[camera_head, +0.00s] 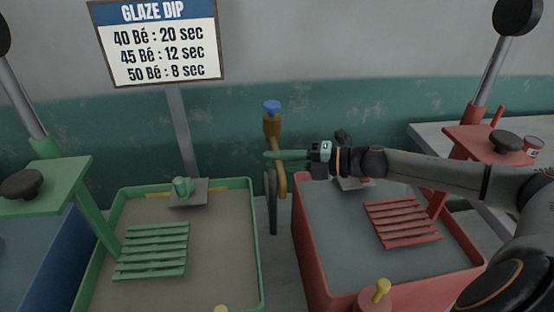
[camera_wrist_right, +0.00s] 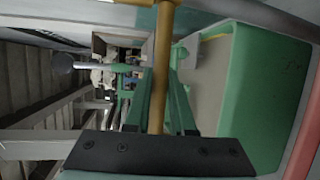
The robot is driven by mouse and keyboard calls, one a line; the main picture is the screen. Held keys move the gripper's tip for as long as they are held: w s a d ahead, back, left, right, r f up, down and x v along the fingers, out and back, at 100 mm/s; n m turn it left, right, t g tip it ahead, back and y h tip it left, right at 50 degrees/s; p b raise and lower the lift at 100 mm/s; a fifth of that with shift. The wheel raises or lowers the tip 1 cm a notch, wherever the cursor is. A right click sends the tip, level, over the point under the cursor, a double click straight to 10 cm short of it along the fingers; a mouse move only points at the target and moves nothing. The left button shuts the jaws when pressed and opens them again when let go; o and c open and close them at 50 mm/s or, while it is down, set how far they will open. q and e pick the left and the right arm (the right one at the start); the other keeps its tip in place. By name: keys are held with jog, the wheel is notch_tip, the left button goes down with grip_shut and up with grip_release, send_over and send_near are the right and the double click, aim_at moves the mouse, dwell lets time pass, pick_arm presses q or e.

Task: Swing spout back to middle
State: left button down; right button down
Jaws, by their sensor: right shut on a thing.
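The brass spout (camera_head: 281,180) hangs below a brass tap body with a blue knob (camera_head: 272,107) at the wall. Its lower end is over the gap between the green tub (camera_head: 254,215) and the red tub (camera_head: 304,245). My right gripper (camera_head: 272,155) reaches in from the right, its green fingers pointing left across the spout. In the right wrist view the brass pipe (camera_wrist_right: 163,60) runs between the two green fingers (camera_wrist_right: 157,98), which are shut on it. My left gripper is out of view.
Slatted racks, one green (camera_head: 152,250) and one red (camera_head: 402,222), are in the tubs. A glaze sign (camera_head: 158,42) stands behind the green tub. Green (camera_head: 55,185) and red (camera_head: 485,143) stands flank the tubs. A dark upright pipe (camera_head: 272,210) is beside the spout.

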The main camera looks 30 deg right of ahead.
jog(key=c, duration=0.8)
grip_release()
jog(key=shift+o, duration=0.2)
jog(key=p+v, duration=0.5)
jog(key=v, duration=0.7)
jog(key=shift+d, duration=0.2)
jog(key=shift+s, duration=0.15)
